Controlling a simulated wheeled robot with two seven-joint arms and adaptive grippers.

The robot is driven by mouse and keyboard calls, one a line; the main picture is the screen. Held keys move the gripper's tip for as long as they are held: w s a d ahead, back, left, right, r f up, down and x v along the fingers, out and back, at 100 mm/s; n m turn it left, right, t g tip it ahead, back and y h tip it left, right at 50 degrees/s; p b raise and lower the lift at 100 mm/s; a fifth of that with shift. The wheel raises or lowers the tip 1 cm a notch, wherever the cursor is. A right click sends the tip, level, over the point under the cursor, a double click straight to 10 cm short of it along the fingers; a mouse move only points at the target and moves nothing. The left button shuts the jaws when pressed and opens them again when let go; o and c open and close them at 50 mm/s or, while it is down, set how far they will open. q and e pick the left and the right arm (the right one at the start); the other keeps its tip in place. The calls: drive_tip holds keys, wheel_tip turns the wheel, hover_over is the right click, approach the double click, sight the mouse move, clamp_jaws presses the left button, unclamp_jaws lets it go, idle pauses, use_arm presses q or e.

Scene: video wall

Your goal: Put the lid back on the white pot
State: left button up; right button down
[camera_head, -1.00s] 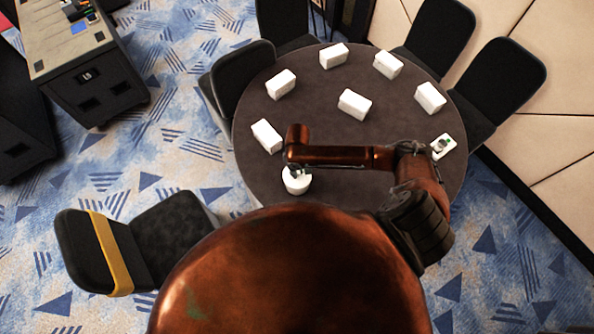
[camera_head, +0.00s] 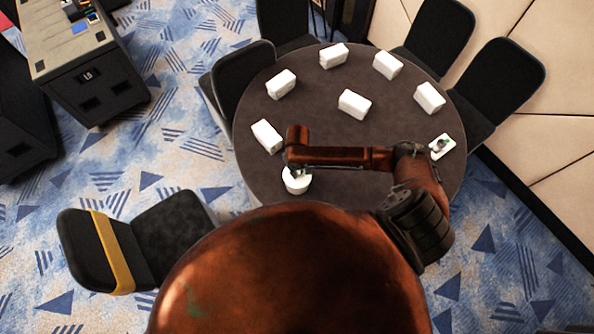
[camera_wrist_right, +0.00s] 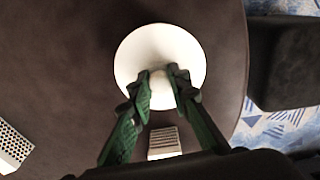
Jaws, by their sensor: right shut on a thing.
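The white pot (camera_head: 296,184) stands near the front left edge of the round dark table. My right gripper (camera_head: 300,172) is directly over it, pointing down. In the right wrist view, my right gripper (camera_wrist_right: 164,82) is shut on the small knob of the round white lid (camera_wrist_right: 160,43). The lid lies level and hides the pot below it in that view. Lid and pot look lined up, but I cannot tell whether the lid touches the rim. My left gripper is not in view.
Several white boxes (camera_head: 354,104) stand across the round table (camera_head: 320,200). Black chairs (camera_head: 500,85) surround the table. Table space right of the pot is clear.

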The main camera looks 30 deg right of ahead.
drive_tip(key=c, duration=1.7)
unclamp_jaws()
drive_tip(key=shift+c, duration=0.2)
drive_tip(key=shift+o, duration=0.4)
drive_tip(key=o, duration=0.4)
drive_tip(key=shift+r, duration=0.1)
drive_tip(key=shift+r+p, duration=3.45)
drive_tip(key=shift+p, duration=0.85)
clamp_jaws()
